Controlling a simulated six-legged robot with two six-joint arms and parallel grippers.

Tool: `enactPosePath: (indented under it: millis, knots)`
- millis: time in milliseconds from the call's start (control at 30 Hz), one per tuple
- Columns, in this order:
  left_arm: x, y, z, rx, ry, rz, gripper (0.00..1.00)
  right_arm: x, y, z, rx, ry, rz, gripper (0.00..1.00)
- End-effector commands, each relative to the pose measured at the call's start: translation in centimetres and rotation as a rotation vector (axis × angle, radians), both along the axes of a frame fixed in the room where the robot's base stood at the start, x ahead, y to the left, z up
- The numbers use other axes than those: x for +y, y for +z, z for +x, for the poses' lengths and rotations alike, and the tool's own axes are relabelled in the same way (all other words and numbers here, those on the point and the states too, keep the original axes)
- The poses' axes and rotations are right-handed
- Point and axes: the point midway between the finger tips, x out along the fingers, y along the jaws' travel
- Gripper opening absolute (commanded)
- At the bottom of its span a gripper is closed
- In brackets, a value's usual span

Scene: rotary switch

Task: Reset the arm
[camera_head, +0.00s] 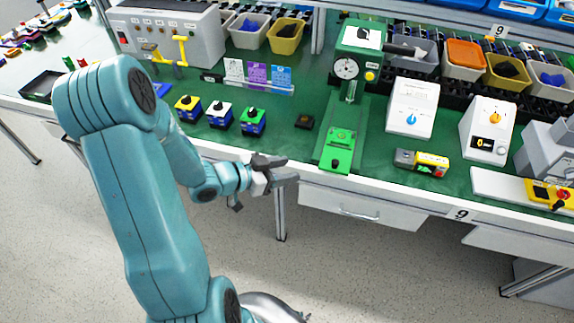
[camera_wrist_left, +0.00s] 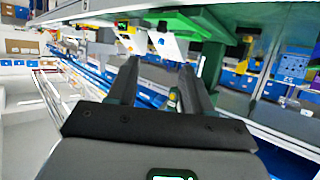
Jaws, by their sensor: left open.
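My left gripper (camera_head: 275,179) is open and empty in the head view. It hangs in the air in front of the workbench's front edge, left of the green press. In the left wrist view its two dark fingers (camera_wrist_left: 162,88) stand apart with nothing between them. Three small rotary switches stand in a row on the green bench top: one with a yellow top (camera_head: 188,107), one with a white top (camera_head: 220,114) and one with a green top (camera_head: 252,121). The gripper is apart from all of them. My right gripper is not in view.
A green press (camera_head: 340,150) stands near the bench edge, and also shows in the left wrist view (camera_wrist_left: 180,22). White boxes with a blue knob (camera_head: 411,108) and an orange knob (camera_head: 488,128) stand to the right. A drawer (camera_head: 360,207) hangs below. The floor in front is clear.

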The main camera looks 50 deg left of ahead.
Motion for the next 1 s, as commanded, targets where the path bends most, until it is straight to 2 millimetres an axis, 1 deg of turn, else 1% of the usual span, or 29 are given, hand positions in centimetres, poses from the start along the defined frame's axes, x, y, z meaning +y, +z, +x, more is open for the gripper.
enactPosePath:
  millis: [267,333,367,467,500,533,567,600,633,667,700,767,800,833,900,1000]
  knots:
    - [-0.1,0.0,0.1,-0.001,-0.004,0.0,0.5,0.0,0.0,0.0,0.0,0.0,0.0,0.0]
    - [-1.2,0.2,0.7,-0.008,-0.033,-0.005,0.5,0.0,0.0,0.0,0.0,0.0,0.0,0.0]
    - [-2.1,0.1,1.1,-0.011,-0.058,-0.014,0.5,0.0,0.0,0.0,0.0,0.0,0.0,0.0]
    - [-7.5,-0.9,2.9,-0.005,-0.191,-0.077,0.5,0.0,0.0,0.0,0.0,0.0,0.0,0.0]
    - [-10.5,-1.7,3.6,0.008,-0.25,-0.12,0.5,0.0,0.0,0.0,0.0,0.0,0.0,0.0]
    - [-12.9,-2.5,4.1,0.033,-0.28,-0.158,0.5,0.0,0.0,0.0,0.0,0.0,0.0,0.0]
    - [-15.3,-3.7,4.5,0.074,-0.302,-0.196,0.5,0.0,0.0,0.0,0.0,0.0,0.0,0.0]
    - [-18.3,-5.5,4.6,0.147,-0.313,-0.235,0.5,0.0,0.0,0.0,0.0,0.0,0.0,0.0]
    - [-20.3,-7.1,4.4,0.214,-0.313,-0.259,0.5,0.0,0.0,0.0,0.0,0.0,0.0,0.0]
    - [-22.1,-8.7,3.9,0.29,-0.306,-0.275,0.5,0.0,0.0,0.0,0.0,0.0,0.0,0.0]
    - [-24.4,-11.0,2.9,0.401,-0.291,-0.287,0.5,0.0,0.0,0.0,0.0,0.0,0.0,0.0]
    - [-26.7,-14.5,0.6,0.581,-0.243,-0.287,0.5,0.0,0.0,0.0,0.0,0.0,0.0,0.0]
    - [-27.5,-16.4,-1.2,0.692,-0.201,-0.279,0.5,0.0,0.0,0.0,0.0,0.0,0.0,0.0]
    - [-27.8,-17.6,-2.5,0.77,-0.166,-0.272,0.5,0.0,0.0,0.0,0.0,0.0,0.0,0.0]
    - [-27.7,-19.8,-5.2,0.926,-0.07,-0.26,0.5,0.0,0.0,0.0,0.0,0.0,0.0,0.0]
    - [-26.5,-21.2,-7.8,1.077,0.069,-0.265,0.5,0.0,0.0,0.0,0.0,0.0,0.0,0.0]
